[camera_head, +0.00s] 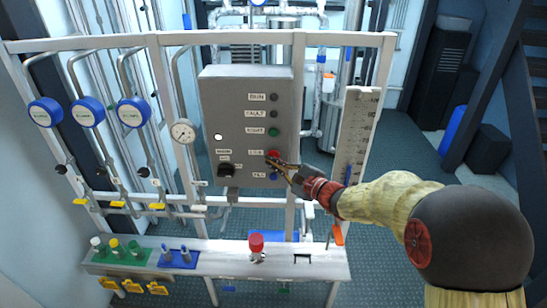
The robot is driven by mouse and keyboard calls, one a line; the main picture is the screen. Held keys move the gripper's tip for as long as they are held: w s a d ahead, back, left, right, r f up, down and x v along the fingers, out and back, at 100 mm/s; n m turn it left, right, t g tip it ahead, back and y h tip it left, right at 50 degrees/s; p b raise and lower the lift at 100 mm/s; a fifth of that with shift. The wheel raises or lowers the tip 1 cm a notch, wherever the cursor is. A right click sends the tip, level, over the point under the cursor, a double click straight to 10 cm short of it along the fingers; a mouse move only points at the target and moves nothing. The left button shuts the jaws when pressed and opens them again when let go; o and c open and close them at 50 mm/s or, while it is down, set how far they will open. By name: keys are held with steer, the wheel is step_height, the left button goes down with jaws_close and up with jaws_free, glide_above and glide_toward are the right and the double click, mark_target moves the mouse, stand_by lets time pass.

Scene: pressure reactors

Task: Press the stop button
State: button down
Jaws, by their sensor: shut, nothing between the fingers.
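The grey control box (222,107) hangs on the white frame near the middle of the view. Its right column carries labelled lights and buttons. A red button (275,154) sits low in that column, beside a small white label that is hard to read; I take it for the stop button. A blue button (274,176) is just below it. My gripper (270,161) is shut and empty, its tips at the lower edge of the red button. I cannot tell whether they touch it. My arm comes in from the right.
A red mushroom-shaped knob (256,242) stands on the white bench (215,262) below. A white ruler-like board (352,135) is right of the box, close to my arm. A pressure gauge (183,131) and blue round dials (133,111) are to the left.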

steer(key=shift+s+a+b, duration=0.1)
steer(key=shift+s+b, duration=0.9)
steer(key=shift+s, duration=1.4)
steer(key=s+f+n+g+h+b, duration=0.1)
steer(key=s+f+n+g, duration=0.45)
steer(key=s, duration=0.55)
steer(key=s+f+n+g+h+b, duration=0.15)
steer(key=s+f+n+g, duration=0.4)
steer(key=s, duration=0.55)
steer(key=s+d+n+t+h+b, duration=0.2)
steer(key=s+d+n+h+b, duration=0.1)
steer(key=s+d, duration=0.4)
steer(key=s+d+r+n+t+h+b, duration=0.1)
steer(key=s+d+h, duration=0.5)
steer(key=d, duration=0.6)
steer(key=shift+s+d+r+n+t+b, duration=0.25)
steer(key=shift+s+n+t+b, duration=0.3)
steer(key=shift+n+b, duration=0.65)
